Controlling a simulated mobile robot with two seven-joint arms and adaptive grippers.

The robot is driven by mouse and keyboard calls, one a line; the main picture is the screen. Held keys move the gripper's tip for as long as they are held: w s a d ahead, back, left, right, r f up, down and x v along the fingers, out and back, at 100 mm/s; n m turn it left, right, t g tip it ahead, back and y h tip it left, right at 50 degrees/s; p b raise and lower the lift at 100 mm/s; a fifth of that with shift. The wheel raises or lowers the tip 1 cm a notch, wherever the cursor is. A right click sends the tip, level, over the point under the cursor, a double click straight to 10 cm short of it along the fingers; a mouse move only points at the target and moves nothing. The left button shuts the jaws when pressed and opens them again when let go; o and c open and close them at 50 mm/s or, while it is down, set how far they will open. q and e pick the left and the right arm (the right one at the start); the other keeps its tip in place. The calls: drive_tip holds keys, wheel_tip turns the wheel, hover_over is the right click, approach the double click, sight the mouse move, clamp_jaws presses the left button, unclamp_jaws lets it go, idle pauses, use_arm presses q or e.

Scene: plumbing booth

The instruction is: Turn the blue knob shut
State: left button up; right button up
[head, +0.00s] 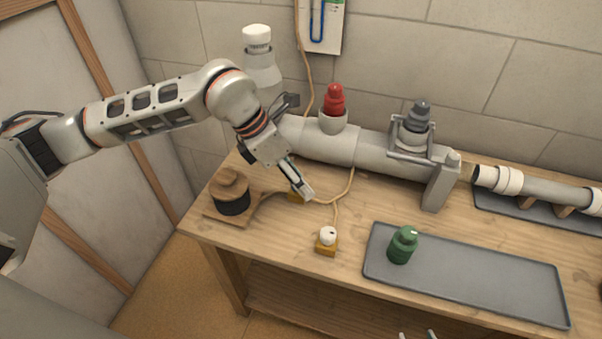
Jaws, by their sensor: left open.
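I see no blue knob in the head view. A red knob (334,101) stands on the thick grey pipe (375,150), and a dark grey knob (417,115) sits in a bracket to its right. My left gripper (303,187) is open and points down over the left part of the table. A yellow block (296,197) is partly hidden behind its fingers, and what is on top of it is hidden. A small white knob on a yellow block (327,241) stands in front and to the right. Two pale tips at the bottom edge may be my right gripper (418,335).
A green bottle-shaped piece (402,247) stands on a grey tray (480,285). A black round piece with a wooden top (231,192) sits at the table's left corner. Tan cord runs across the wood. A second pipe (540,188) lies at the right.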

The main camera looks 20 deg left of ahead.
use_arm(q)
drive_tip(key=w+a+t+y, duration=0.1)
drive_tip(key=w+a+y, duration=0.15)
drive_tip(key=a, duration=0.25)
drive_tip(key=shift+h, duration=0.35)
drive_tip(key=x, duration=0.4)
drive_tip(key=w+x, duration=0.1)
drive_tip(key=x, duration=0.2)
drive_tip(key=shift+d+r+b, duration=0.3)
drive_tip(key=shift+d, duration=0.05)
drive_tip(key=c, duration=1.1)
